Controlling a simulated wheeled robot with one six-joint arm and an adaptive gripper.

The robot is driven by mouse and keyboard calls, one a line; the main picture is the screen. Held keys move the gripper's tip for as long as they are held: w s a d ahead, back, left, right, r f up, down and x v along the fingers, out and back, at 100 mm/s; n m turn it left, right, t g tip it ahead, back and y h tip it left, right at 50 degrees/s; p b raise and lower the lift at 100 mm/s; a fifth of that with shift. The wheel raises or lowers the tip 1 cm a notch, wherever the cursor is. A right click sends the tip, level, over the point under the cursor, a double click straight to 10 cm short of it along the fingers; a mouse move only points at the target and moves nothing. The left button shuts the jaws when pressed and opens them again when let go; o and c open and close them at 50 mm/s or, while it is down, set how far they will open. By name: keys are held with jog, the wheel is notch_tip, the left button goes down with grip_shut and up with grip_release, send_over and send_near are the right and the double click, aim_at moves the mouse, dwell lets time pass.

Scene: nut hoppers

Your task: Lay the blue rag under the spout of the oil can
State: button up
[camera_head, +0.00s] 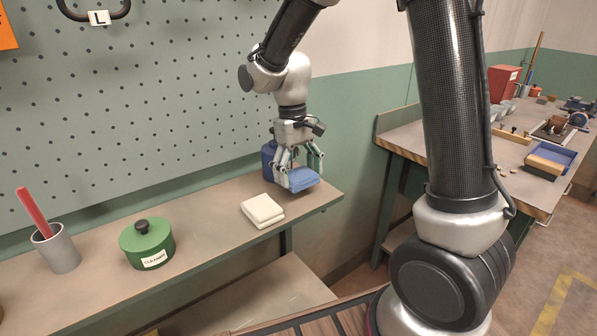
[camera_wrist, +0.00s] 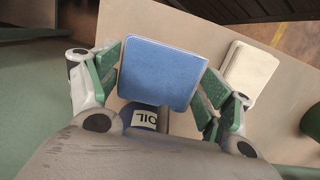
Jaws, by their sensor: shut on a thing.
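The blue rag (camera_head: 292,181) is a folded pad near the right end of the bench shelf. My gripper (camera_head: 300,174) points down and is shut on it, with a finger at either side. In the wrist view the rag (camera_wrist: 160,70) lies flat between the green finger pads of my gripper (camera_wrist: 160,80). The dark blue oil can (camera_head: 268,157) stands just behind my gripper and is partly hidden by it. Its OIL label (camera_wrist: 145,119) shows below the rag in the wrist view. The spout is not clear, and I cannot tell whether the rag touches the shelf.
A folded white cloth (camera_head: 262,209) lies left of the rag on the shelf (camera_head: 200,215). Further left are a green cleaner pot (camera_head: 147,243) and a grey cup (camera_head: 58,250) with a red-handled tool. A pegboard (camera_head: 130,100) rises behind. A second bench (camera_head: 430,150) stands at right.

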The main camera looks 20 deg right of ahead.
jog(key=shift+f, duration=0.25)
jog(key=shift+s+f, duration=0.2)
jog(key=shift+f, duration=0.1)
jog(key=o, duration=1)
jog(key=shift+s+f, duration=0.1)
